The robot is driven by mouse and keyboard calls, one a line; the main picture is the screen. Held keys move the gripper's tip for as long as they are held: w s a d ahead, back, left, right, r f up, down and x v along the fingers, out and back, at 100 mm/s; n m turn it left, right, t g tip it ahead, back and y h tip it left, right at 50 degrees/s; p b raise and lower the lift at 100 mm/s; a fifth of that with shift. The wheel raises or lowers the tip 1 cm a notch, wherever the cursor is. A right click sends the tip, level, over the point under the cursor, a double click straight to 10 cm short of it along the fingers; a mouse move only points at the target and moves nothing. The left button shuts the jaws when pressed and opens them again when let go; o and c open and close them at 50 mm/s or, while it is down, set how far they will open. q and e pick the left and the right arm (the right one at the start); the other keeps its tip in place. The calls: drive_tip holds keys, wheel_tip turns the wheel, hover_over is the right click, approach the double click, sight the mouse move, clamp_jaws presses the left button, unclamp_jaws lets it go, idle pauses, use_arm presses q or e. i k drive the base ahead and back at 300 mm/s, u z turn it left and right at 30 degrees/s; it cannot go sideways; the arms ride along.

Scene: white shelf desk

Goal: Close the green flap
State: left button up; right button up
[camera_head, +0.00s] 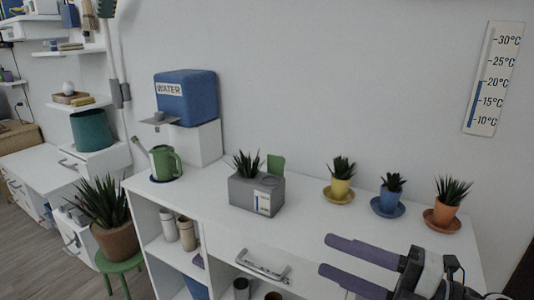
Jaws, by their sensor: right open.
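The green flap (276,165) stands upright at the back right of a grey box planter (243,197) on the white desk top. The planter holds a spiky plant (247,164) and has a small gauge label on its front. My right gripper (327,254) enters from the lower right with two purple fingers apart, pointing left. It is open and empty, nearer the front edge and to the right of the planter, away from the flap. My left gripper is not in view.
Three potted plants stand at right in yellow (341,188), blue (389,202) and orange (446,214) pots on saucers. A green watering can (164,162) and blue water tank (186,96) are left. The drawer handle (263,266) is in front. Desk space right of the planter is clear.

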sight(275, 165)
drive_tip(key=i, duration=1.2)
